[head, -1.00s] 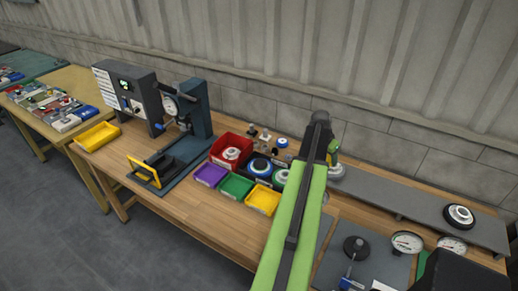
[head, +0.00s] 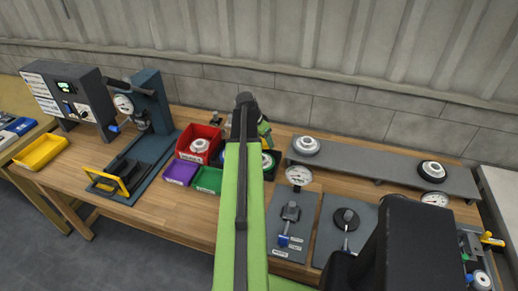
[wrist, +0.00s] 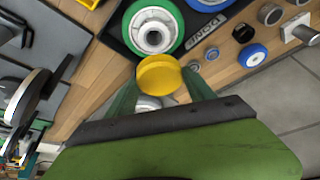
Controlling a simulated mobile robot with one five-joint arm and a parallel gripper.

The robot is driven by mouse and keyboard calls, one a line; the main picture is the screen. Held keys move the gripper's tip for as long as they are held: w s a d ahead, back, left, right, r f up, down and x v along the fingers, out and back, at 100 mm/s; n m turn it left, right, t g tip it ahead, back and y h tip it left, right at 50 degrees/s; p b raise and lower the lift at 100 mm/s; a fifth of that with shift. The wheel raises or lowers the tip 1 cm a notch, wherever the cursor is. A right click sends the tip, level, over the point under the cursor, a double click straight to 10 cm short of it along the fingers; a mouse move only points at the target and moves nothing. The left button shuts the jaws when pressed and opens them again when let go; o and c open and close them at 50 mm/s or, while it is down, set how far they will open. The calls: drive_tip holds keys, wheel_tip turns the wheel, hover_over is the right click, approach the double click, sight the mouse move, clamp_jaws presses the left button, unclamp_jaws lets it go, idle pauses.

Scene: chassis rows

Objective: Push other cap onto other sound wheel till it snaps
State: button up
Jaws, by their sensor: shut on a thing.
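My gripper (wrist: 160,82) is shut on a round yellow cap (wrist: 159,74), seen in the wrist view. The cap is held apart from a wheel with a green rim and pale hub (wrist: 153,28), which lies just beyond it in a dark tray (wrist: 190,48). A blue wheel (wrist: 207,3) is partly cut off at the top. In the head view my arm covers most of that tray and the gripper's tips. A pale wheel (head: 306,145) and a black-rimmed wheel (head: 432,171) rest on the grey shelf (head: 370,162).
Red (head: 199,143), purple (head: 180,171) and green (head: 208,180) bins stand left of my arm. A press with a dial (head: 145,105) stands farther left. Dark mats with gauges and fixtures (head: 290,222) lie on the right. Small loose parts (wrist: 253,56) lie beside the tray.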

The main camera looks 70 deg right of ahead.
drive_tip(key=shift+w+a+f+m, duration=0.3)
drive_tip(key=shift+w+a+f, duration=0.25)
drive_tip(key=shift+a+f, duration=0.25)
drive_tip(key=shift+w, duration=0.1)
wheel_tip(320, 180, down, 4)
drive_tip(key=b, duration=0.4)
drive_tip(key=shift+f+b, duration=0.2)
drive_tip(key=shift+b, duration=0.2)
drive_tip(key=shift+f+b, duration=1.35)
idle(0.7)
drive_tip(key=o, duration=1.4)
drive_tip(key=p+v, duration=1.6)
drive_tip(key=v, duration=0.1)
drive_tip(key=shift+w+r, duration=0.1)
drive_tip(key=shift+w, duration=0.15)
